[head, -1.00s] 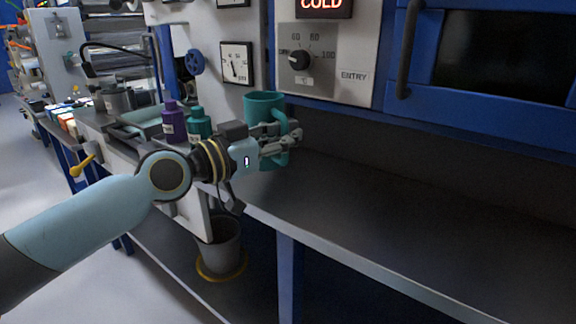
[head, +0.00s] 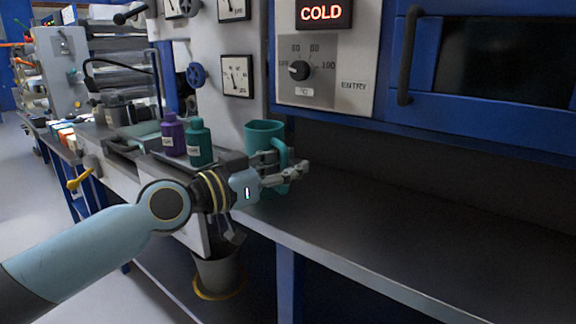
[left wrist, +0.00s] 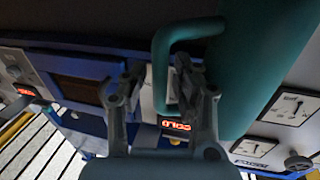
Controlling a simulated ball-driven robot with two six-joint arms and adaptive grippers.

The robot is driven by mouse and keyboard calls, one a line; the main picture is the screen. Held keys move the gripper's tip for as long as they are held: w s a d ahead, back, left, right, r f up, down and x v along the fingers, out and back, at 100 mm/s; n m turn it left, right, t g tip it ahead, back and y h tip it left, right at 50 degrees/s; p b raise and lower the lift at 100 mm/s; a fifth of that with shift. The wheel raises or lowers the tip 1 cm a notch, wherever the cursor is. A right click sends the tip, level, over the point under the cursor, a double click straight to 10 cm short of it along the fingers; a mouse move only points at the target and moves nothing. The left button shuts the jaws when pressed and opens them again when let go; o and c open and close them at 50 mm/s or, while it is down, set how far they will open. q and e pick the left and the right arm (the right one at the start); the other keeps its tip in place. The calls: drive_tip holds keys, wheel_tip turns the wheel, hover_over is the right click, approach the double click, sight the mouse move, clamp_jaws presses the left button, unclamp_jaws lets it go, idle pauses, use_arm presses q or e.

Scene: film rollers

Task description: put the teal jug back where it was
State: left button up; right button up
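The teal jug (head: 262,137) stands upright at the left end of the dark bench, beside the bottles, in the head view. Its lower part is partly hidden by my left gripper (head: 290,172). In the left wrist view the jug (left wrist: 255,60) fills the upper right, and its handle (left wrist: 160,70) hangs between the fingers of my left gripper (left wrist: 158,75). The fingers are apart, with a visible gap on the left side of the handle. Whether the right finger touches the handle is unclear. My right gripper is not in view.
A purple bottle (head: 173,137) and a teal bottle (head: 199,145) stand just left of the jug. A blue cabinet (head: 480,60) overhangs the bench (head: 400,230), which is clear to the right. A grey bucket (head: 218,272) is below.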

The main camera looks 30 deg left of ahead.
use_arm(q)
drive_tip(key=shift+r, duration=0.1)
